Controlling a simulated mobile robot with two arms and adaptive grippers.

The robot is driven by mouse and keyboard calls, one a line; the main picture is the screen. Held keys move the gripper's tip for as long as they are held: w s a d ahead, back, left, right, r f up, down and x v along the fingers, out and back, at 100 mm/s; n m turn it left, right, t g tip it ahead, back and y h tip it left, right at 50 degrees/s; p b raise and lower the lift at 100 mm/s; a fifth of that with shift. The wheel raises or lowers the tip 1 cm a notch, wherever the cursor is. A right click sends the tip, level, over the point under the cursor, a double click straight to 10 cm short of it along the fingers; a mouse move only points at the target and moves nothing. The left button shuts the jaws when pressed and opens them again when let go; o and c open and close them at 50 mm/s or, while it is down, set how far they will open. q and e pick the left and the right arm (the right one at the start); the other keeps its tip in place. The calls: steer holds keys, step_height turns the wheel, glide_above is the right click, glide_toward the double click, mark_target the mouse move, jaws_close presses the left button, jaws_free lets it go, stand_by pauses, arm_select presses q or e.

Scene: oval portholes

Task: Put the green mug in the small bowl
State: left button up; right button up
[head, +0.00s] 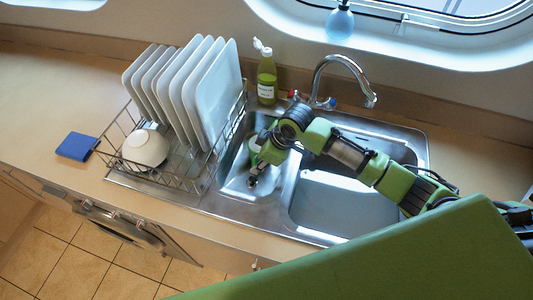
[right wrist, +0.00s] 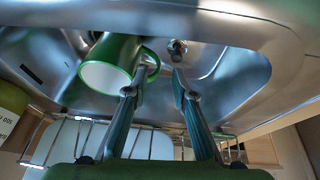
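The green mug (right wrist: 112,62) shows in the right wrist view, tilted in a steel basin, with its white inside facing the camera. In the head view it is mostly hidden by my arm, with some green showing (head: 254,143). The small bowl (head: 232,186) is the left basin of the sink, and the mug appears to be in it. My right gripper (right wrist: 157,84) is open, its fingertips apart near the mug's handle, which lies partly between them; contact is unclear. It reaches into the small bowl in the head view (head: 257,172). My left gripper is out of view.
The large basin (head: 335,205) lies right of the small bowl. A dish rack (head: 180,180) with white plates (head: 212,90) and a white rounded dish (head: 145,148) stands left. A soap bottle (head: 267,78) and faucet (head: 340,65) stand behind. A blue block (head: 77,146) lies on the counter.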

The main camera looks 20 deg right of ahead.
steer(key=b+v, duration=0.1)
steer(key=v, duration=0.7)
stand_by(0.4)
